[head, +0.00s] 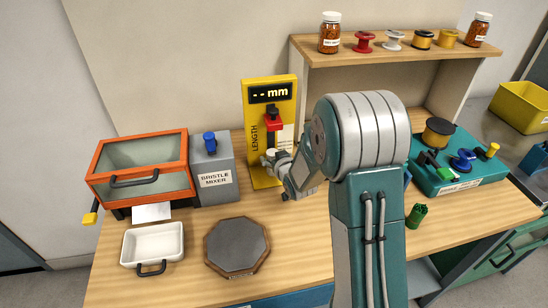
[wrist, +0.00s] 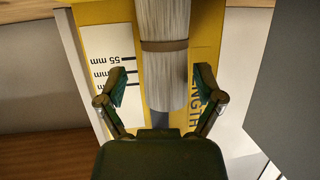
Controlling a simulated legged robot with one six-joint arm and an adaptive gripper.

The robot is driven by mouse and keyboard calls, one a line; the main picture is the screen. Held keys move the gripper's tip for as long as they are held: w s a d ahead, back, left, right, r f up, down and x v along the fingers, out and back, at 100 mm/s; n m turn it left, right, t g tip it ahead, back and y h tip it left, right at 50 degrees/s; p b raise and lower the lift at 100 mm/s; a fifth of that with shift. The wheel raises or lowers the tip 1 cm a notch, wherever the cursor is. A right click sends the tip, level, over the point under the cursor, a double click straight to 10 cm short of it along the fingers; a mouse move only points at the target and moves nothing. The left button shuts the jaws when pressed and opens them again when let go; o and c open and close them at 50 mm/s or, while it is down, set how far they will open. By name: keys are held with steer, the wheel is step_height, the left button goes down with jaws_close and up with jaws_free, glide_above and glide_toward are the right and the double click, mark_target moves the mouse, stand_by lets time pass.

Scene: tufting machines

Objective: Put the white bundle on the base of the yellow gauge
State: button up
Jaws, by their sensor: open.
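The yellow gauge (head: 284,90) stands upright behind my gripper, with a dark "-- mm" display, a red slider (head: 274,118) and a yellow base (head: 262,181). Its yellow face and scale also show upside down in the wrist view (wrist: 205,55). The white bundle (wrist: 163,22), with a brown band, is in front of that face, between and beyond my fingers. In the head view its pale top (head: 271,153) shows below the red slider; my gripper hides the rest. My gripper (wrist: 160,88) is open, with a finger each side of the bundle. Whether the bundle's foot touches the base is hidden.
The grey bristle mixer (head: 215,180) and an orange-framed box (head: 140,165) stand left of the gauge. A white tray (head: 153,243) and a dark octagonal plate (head: 236,247) lie in front. A teal spool station (head: 460,170) is at right. A shelf (head: 400,50) holds jars and spools.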

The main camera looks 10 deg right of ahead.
steer(key=shift+r, duration=0.45)
steer(key=s+d+r+m+g+h, duration=0.1)
steer(key=s+r+g, duration=0.1)
steer(key=s+r, duration=0.65)
steer(key=s+d+r+g+h, duration=0.2)
steer(key=s+r, duration=0.2)
steer(key=s, duration=0.9)
steer(key=s+a+r+g, duration=0.1)
steer(key=s+r+g, duration=0.1)
steer(key=s, duration=0.5)
steer(key=s+a+r+g+y, duration=0.1)
steer(key=s+a+r+g, duration=0.1)
steer(key=s, duration=0.6)
steer(key=shift+m, duration=0.3)
